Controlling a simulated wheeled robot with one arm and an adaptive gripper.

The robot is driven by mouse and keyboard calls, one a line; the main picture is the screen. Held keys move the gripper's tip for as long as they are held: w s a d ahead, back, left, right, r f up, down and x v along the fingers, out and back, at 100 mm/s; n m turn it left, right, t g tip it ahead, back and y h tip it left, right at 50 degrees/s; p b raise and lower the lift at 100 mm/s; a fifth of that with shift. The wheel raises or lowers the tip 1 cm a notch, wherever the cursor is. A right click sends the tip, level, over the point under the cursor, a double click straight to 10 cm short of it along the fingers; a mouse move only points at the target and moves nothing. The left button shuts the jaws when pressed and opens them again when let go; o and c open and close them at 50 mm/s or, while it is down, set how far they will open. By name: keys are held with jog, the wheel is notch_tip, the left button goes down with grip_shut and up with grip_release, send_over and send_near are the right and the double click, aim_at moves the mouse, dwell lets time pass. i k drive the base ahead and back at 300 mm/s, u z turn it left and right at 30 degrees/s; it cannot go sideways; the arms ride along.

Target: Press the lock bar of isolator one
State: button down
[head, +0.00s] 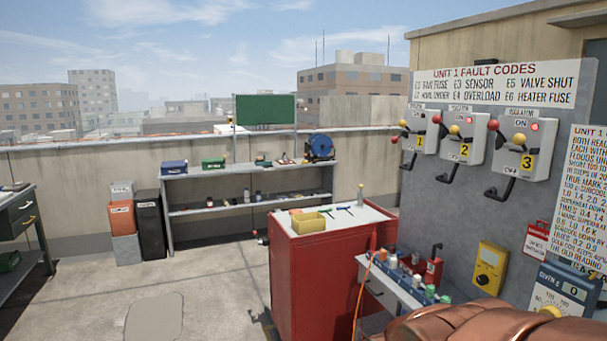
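Isolator one (418,130) is the leftmost of three grey switch boxes on the grey panel at the right. Part of my arm, copper-coloured, shows at the bottom right. My gripper is not in view.
A red cabinet (315,275) with a yellow bin (308,222) stands in front of the panel. A low bench (385,290) with several small bottles and an orange cable sits below the isolators. A yellow meter (490,268) is on the panel. Floor at the left is clear.

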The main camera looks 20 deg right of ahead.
aim_at(403, 123)
jog(key=u, duration=0.1)
jog(key=i, duration=1.9)
